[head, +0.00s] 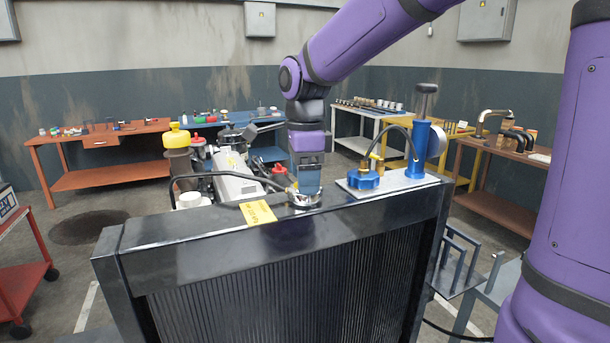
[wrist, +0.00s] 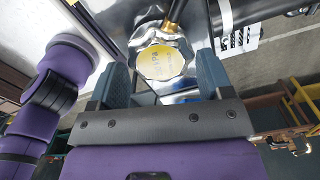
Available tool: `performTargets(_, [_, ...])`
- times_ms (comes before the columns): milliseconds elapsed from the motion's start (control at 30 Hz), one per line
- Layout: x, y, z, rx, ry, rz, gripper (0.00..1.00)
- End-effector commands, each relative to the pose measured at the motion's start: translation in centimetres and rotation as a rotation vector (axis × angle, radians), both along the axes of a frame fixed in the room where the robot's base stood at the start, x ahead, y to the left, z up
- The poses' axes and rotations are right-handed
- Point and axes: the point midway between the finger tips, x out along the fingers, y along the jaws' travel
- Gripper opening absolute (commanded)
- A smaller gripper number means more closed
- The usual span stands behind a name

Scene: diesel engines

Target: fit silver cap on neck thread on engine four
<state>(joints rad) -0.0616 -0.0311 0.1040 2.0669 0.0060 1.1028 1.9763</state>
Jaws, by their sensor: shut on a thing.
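The silver cap (head: 301,201) is a scalloped metal cap at the top edge of the black radiator (head: 190,228). In the wrist view the cap (wrist: 160,63) shows a round yellow label on its top. My gripper (head: 306,187) points down from above and is shut on the cap. In the wrist view my gripper (wrist: 163,76) has one finger on each side of it. The neck thread is hidden under the cap and fingers, so I cannot tell whether the cap touches or sits on it. No engine number is readable.
A yellow tag (head: 258,212) lies left of the cap. A metal plate (head: 398,182) to the right carries a blue hand pump (head: 419,150) and a blue knobbed cap (head: 363,179). A black hose (head: 225,176) runs close to my gripper. The engine (head: 235,170) stands behind.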

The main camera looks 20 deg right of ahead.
Motion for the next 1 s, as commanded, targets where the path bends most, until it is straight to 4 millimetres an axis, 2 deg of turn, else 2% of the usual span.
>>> performTargets(200, [-0.2,-0.02,-0.4,-0.001,0.012,-0.081,0.24])
performTargets(467, [-0.23,-0.01,-0.43,-0.002,0.012,-0.085,0.24])
performTargets(500, [-0.22,-0.02,-0.43,-0.002,0.012,-0.085,0.8])
performTargets(600, [-0.17,0.0,-0.33,-0.001,0.01,-0.084,1.0])
performTargets(1000, [-0.07,0.01,-0.14,-0.001,0.005,-0.081,0.98])
